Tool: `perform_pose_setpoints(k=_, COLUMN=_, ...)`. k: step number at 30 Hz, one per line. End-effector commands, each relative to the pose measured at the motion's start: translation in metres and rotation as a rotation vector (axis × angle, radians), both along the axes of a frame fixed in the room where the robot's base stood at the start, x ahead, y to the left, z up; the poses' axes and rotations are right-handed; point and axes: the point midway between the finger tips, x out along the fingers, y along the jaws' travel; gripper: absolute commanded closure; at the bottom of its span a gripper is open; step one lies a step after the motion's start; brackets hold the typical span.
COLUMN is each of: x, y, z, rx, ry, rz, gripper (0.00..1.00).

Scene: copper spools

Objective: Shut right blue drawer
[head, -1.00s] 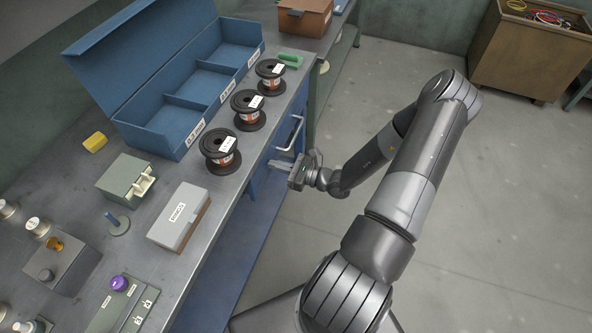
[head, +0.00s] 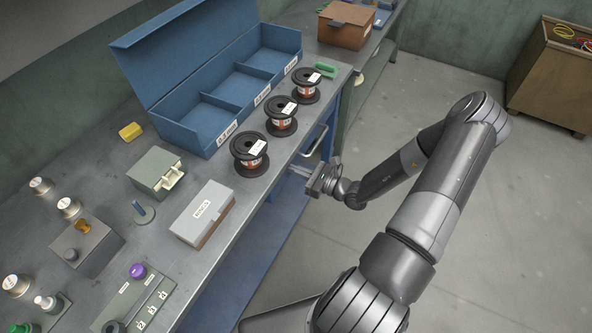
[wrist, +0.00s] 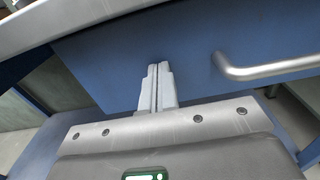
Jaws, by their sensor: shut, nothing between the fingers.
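The blue drawer front (wrist: 115,60) spans the wrist view below the bench edge. Its silver bar handle (wrist: 270,68) is at right in that view. The handle also shows in the head view (head: 315,140), beside the bench edge near the spools. My gripper (wrist: 156,68) is shut and empty. Its fingertips point at the drawer front, left of the handle, at or very near the surface; I cannot tell whether they touch. In the head view my gripper (head: 297,171) is just below the handle. How far the drawer stands out is hard to tell.
The grey bench top (head: 225,165) overhangs the drawer. Several black spools, one of them the nearest (head: 249,153), stand near its edge, before an open blue compartment box (head: 205,139). A grey lidded box (head: 203,213) lies nearer. The floor (head: 415,75) beyond my arm is clear.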

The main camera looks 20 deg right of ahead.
Motion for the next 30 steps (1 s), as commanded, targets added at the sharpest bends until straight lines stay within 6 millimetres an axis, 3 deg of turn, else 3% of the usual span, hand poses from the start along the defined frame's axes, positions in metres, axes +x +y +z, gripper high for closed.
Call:
perform_pose_setpoints(k=15, x=-0.082, y=-0.082, z=0.000, rx=-0.001, ry=0.002, rz=-0.008, gripper=1.00)
perform_pose_setpoints(k=21, x=-0.096, y=-0.095, z=0.000, rx=0.000, ry=0.001, rz=-0.006, gripper=1.00)
perform_pose_setpoints(k=30, x=-0.098, y=-0.097, z=0.000, rx=-0.001, ry=0.001, rz=-0.003, gripper=1.00)
